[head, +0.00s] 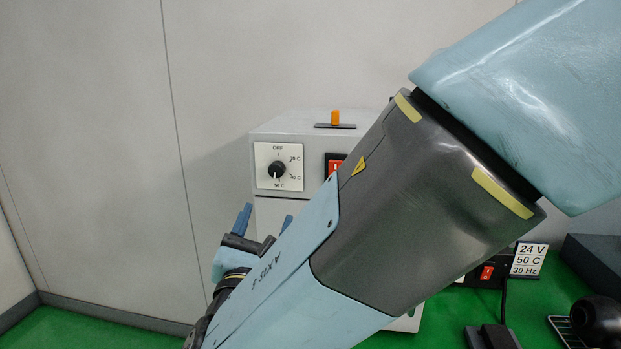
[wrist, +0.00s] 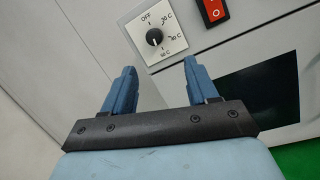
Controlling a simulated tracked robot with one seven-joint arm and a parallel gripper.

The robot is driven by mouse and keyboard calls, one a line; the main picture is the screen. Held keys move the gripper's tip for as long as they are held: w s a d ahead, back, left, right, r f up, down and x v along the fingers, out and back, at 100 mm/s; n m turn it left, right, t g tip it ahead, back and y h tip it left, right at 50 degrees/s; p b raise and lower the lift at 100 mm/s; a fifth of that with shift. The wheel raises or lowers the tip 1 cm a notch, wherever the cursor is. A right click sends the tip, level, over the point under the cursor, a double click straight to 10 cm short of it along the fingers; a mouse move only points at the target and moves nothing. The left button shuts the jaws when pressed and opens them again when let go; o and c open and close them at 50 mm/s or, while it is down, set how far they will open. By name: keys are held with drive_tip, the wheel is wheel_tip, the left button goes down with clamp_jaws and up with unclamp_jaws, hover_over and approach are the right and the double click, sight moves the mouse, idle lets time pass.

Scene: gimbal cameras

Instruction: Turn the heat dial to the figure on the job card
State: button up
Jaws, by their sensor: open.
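The heat dial (head: 277,170) is a black round knob on a white plate marked OFF, 30 C, 40 C and 50 C, on the front of a grey cabinet. It also shows in the wrist view (wrist: 154,37). Its white mark points at or near 50 C. The job card (head: 529,259) reads 24 V, 50 C, 30 Hz. My gripper (head: 264,221) is open and empty, below and apart from the dial. In the wrist view, its two blue fingers (wrist: 159,67) stand apart, with the dial beyond the gap between them.
A red rocker switch (head: 336,165) sits right of the dial, partly behind my arm. An orange lever (head: 335,118) stands on the cabinet top. A black box with a red switch (head: 487,273) stands by the card. A dark round object (head: 598,320) is on the green surface at right.

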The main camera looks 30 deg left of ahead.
sight(276, 173)
drive_tip(key=w+a+r+n, duration=0.1)
drive_tip(key=w+a+n, duration=0.1)
drive_tip(key=w+n, duration=0.1)
drive_tip(key=w+a+r+n+y, duration=0.1)
drive_tip(key=w+n, duration=0.2)
drive_tip(key=w, duration=0.1)
drive_tip(key=w+a+r+n+y, duration=0.1)
drive_tip(key=w+a+n, duration=0.1)
drive_tip(key=w, duration=0.2)
drive_tip(key=shift+a+r+n, duration=0.1)
drive_tip(key=shift+a+n, duration=0.2)
drive_tip(key=shift+n, duration=0.1)
idle(0.3)
drive_tip(key=c, duration=1)
drive_tip(key=shift+n+y, duration=0.3)
drive_tip(key=shift+c, duration=0.2)
